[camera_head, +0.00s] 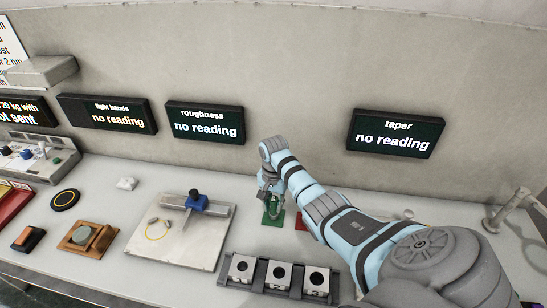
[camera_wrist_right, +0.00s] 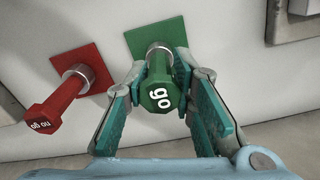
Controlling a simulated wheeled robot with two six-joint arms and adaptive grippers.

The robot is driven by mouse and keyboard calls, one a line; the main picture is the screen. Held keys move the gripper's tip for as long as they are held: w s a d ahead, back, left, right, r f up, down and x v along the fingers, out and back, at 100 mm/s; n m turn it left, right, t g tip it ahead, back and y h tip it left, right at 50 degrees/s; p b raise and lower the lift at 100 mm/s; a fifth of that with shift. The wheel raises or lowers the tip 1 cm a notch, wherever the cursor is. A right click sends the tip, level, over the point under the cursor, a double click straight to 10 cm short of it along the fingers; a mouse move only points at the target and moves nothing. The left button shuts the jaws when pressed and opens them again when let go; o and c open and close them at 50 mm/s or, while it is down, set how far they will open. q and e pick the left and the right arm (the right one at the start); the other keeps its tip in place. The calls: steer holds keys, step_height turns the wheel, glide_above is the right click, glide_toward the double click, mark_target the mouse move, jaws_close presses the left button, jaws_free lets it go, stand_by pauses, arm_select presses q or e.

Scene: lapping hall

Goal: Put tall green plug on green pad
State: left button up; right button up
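The tall green plug (camera_wrist_right: 160,92), marked "go", has a hexagonal handle and a metal collar. In the right wrist view its lower end appears over the middle of the green pad (camera_wrist_right: 134,40); it looks upright, and I cannot tell whether it touches the pad. My right gripper (camera_wrist_right: 162,62) has one finger on each side of the plug, close to its stem; I cannot tell whether they press on it. In the head view the right gripper (camera_head: 271,197) is over the green pad (camera_head: 273,216) and partly hides the plug. My left gripper is not in view.
A red "no go" plug (camera_wrist_right: 60,98) stands on a red pad (camera_wrist_right: 74,60) just left of the green one. A dark rack (camera_head: 240,285) with several white blocks is in front. A pale plate (camera_head: 165,245) with a blue clamp lies left. The wall is close behind.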

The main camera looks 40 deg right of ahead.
steer(key=o, duration=0.5)
steer(key=shift+c, duration=0.2)
step_height(320, 180, up, 12)
steer(key=p, duration=0.2)
steer(key=shift+r, duration=0.2)
